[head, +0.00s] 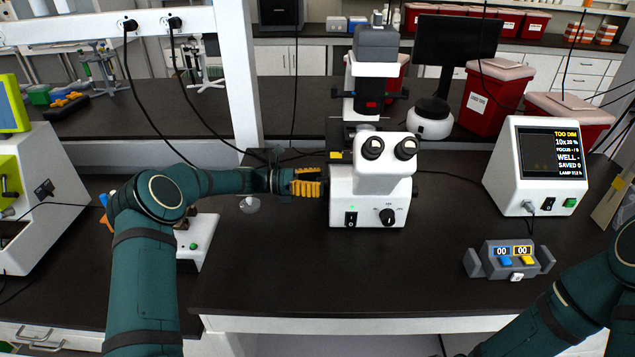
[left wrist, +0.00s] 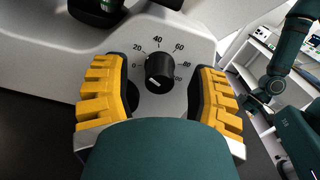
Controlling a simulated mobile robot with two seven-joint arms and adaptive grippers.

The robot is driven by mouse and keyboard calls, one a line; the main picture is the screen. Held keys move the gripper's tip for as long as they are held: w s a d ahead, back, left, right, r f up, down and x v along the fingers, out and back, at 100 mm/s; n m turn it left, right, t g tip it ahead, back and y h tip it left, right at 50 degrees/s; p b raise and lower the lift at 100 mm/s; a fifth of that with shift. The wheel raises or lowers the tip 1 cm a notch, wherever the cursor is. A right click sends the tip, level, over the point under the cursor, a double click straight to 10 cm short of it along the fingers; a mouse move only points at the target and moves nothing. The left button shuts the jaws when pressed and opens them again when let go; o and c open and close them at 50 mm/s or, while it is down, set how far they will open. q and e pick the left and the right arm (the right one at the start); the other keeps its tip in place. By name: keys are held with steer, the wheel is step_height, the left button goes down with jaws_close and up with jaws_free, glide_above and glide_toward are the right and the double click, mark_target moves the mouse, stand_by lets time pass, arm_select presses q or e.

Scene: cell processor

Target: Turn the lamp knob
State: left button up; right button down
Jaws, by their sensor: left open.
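The white microscope (head: 345,185) stands at the middle of the bench. In the left wrist view, a black knob (left wrist: 160,79) sits on its pale side panel, with a printed scale from 0 up past 80 and a white pointer mark at its lower left. My left gripper (head: 308,183) is beside the microscope's left side. Its yellow fingers (left wrist: 160,98) are open, one on each side of the knob, with gaps to it. In the head view this knob is hidden. My right gripper is out of view; only part of its arm shows at lower right.
A monitor box (head: 500,165) at right reads "TOO DIM", "10x 20%" and "SAVED 0". Another black knob (head: 387,216) and a green-lit switch (head: 351,219) are on the microscope's front. A grey counter box (head: 508,259) stands front right.

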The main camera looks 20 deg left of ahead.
arm_select(q)
jaws_close()
stand_by(0.3)
